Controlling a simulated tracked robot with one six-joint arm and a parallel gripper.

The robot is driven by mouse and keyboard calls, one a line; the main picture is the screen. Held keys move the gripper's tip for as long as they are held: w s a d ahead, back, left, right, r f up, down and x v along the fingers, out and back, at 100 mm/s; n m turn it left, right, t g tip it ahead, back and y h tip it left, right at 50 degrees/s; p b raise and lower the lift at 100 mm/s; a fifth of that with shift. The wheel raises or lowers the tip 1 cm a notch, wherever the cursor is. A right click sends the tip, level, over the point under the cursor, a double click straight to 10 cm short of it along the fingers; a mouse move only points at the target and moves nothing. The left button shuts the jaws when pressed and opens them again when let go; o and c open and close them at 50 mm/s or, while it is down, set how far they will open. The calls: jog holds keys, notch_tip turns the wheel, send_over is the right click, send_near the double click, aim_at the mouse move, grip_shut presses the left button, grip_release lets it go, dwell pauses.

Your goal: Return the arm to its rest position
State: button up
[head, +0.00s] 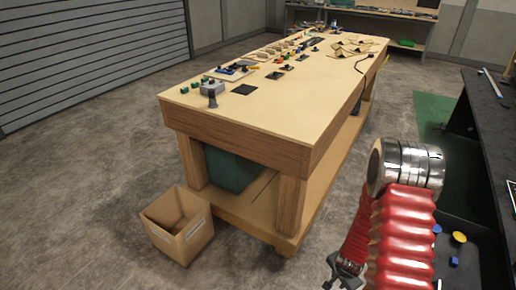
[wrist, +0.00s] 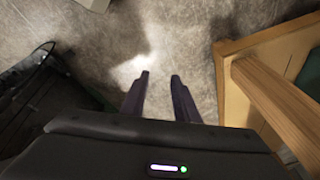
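My arm (head: 405,215), with a ribbed red sleeve and a shiny metal joint, stands at the lower right of the head view, to the right of the wooden workbench. In the wrist view my gripper (wrist: 160,76) has its two dark fingers apart, with only bare floor showing between and beyond them. It is open and empty. A small light strip glows on the gripper's dark housing. The head view does not show the fingers clearly.
The wooden workbench (head: 255,108) holds many small parts; its edge also shows right of the fingers in the wrist view (wrist: 235,75). A cardboard box (head: 182,238) stands on the floor before it. A black table (head: 492,130) is at the right. Concrete floor (head: 90,160) is clear at left.

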jog(key=s+a+r+n+t, duration=0.1)
jog(key=s+a+r+n, duration=0.3)
jog(key=r, duration=1.2)
jog(key=s+a+r+n+t+y, duration=0.1)
jog(key=s+a+r+n, duration=0.3)
jog(key=r, duration=1.2)
jog(key=s+a+r+n, duration=0.4)
jog(key=s+a+r, duration=0.2)
jog(key=r, duration=1)
jog(key=s, duration=0.2)
jog(key=shift+s+t+y, duration=0.3)
jog(key=shift+s+t, duration=0.05)
jog(key=shift+t, duration=0.05)
